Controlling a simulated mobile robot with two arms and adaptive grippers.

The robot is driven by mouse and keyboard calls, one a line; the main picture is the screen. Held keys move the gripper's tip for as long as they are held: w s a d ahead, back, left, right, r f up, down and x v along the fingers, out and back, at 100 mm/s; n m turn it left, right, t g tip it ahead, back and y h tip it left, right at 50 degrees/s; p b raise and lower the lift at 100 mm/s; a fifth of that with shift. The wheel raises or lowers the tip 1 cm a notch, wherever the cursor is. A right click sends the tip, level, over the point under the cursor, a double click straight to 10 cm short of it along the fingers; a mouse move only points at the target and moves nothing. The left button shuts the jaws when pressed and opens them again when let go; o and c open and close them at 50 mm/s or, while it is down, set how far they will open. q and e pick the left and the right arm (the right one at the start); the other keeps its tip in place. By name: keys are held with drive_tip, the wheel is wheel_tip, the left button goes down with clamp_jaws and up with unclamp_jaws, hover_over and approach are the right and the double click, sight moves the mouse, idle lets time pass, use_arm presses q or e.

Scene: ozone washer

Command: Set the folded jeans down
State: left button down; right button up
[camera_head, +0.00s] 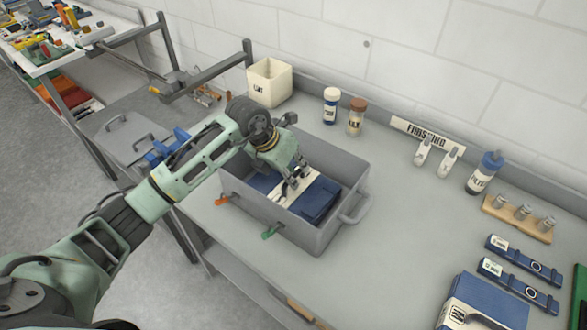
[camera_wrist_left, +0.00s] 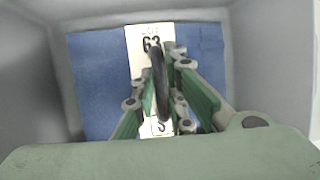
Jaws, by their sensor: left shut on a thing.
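The folded jeans (camera_head: 318,203) are a blue bundle with a white paper band around the middle, inside a grey bin (camera_head: 340,228) on the bench. My left gripper (camera_head: 291,187) reaches down into the bin over the band. In the left wrist view its fingers (camera_wrist_left: 160,85) are shut at a black loop on the band. I cannot tell whether the jeans touch the bin floor. My right gripper is out of view.
A cream square container (camera_head: 270,82) and two small bottles (camera_head: 343,112) stand behind the bin.

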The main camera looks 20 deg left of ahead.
use_arm(q)
drive_tip(key=c, duration=1.8)
unclamp_jaws()
drive_tip(key=shift+c, duration=0.2)
drive_tip(key=shift+o, duration=0.2)
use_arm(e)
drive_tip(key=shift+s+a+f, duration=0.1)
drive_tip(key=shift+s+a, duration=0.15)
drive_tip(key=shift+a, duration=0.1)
use_arm(q)
drive_tip(key=b+v, duration=0.3)
drive_tip(key=v, duration=0.9)
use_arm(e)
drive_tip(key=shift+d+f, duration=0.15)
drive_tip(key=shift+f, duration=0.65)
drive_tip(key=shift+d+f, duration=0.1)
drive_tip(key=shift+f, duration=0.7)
use_arm(q)
drive_tip(key=shift+s+f, duration=0.1)
drive_tip(key=shift+s, duration=0.05)
